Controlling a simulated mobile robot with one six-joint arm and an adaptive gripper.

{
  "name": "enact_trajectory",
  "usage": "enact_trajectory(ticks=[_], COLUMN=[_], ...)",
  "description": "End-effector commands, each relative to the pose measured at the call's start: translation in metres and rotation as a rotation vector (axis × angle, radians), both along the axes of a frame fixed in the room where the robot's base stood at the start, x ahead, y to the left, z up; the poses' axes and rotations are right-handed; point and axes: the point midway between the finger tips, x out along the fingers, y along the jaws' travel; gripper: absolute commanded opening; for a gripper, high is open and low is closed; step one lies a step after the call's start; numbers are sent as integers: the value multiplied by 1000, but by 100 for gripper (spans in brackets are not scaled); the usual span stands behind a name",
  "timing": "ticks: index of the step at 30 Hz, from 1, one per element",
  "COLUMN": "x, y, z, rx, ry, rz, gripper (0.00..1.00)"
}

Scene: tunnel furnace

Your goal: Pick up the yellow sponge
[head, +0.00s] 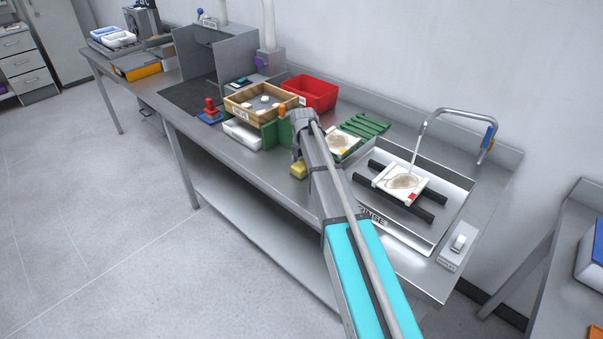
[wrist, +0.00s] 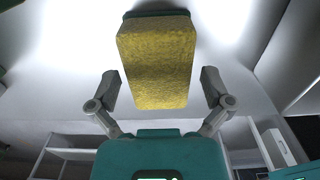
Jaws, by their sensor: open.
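The yellow sponge (head: 299,169) lies on the steel bench near its front edge, partly covered by my arm in the head view. In the wrist view the sponge (wrist: 158,60) is a textured yellow block, upper centre. My gripper (wrist: 160,82) is open, with one finger on each side of the sponge's near end. A visible gap separates each finger from it, and I cannot tell how deep the sponge sits between them. In the head view the fingers are hidden behind my wrist and arm.
Left of the sponge are a white tray (head: 243,135) and a wooden box (head: 235,107) by a green stand. A red bin (head: 318,91) and green rack (head: 366,124) stand behind. A sink (head: 437,232) with black rails is to the right.

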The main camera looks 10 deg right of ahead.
Motion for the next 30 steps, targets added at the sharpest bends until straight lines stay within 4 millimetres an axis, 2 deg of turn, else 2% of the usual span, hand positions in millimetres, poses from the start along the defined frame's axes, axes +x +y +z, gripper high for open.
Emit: enact_trajectory(ticks=[20, 27, 30], x=[0, 0, 0], y=[0, 0, 0], z=[-2, -2, -2], rx=[0, 0, 0], ry=[0, 0, 0], rz=[0, -1, -1], gripper=[100, 55, 53])
